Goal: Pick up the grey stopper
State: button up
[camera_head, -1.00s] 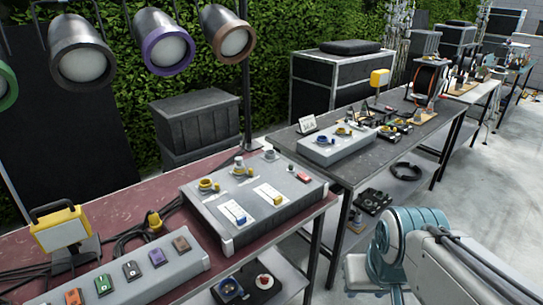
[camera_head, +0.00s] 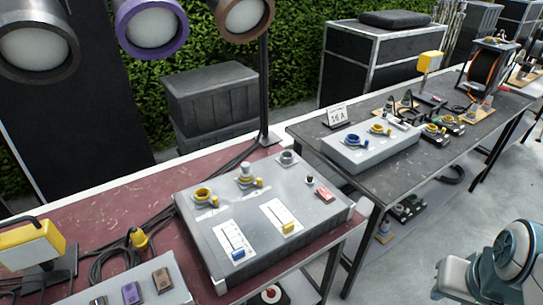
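A large grey control box (camera_head: 240,262) stands on the near reddish table. On its top, a pale grey stopper-like piece (camera_head: 245,170) stands upright at a yellow-collared socket in the middle of the back row. A round grey fitting (camera_head: 287,158) sits to its right; I cannot tell whether it is a stopper or an empty socket. A yellow socket (camera_head: 203,196) is at the left. Part of my teal and white arm shows at the lower right, beyond the table edge and apart from the box. My gripper's fingers do not show.
The box top also carries two slider plates, a small dark knob (camera_head: 310,181) and a red switch (camera_head: 325,194). A yellow work lamp (camera_head: 30,246) and black cables lie left. Hanging lamps are above. A second table (camera_head: 460,148) holds another grey box (camera_head: 368,152).

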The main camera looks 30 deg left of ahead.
aim_at(245, 172)
jog(key=u, duration=0.3)
jog(key=i, duration=0.65)
jog(key=u, duration=1.05)
jog(key=i, duration=0.35)
jog(key=u, duration=0.25)
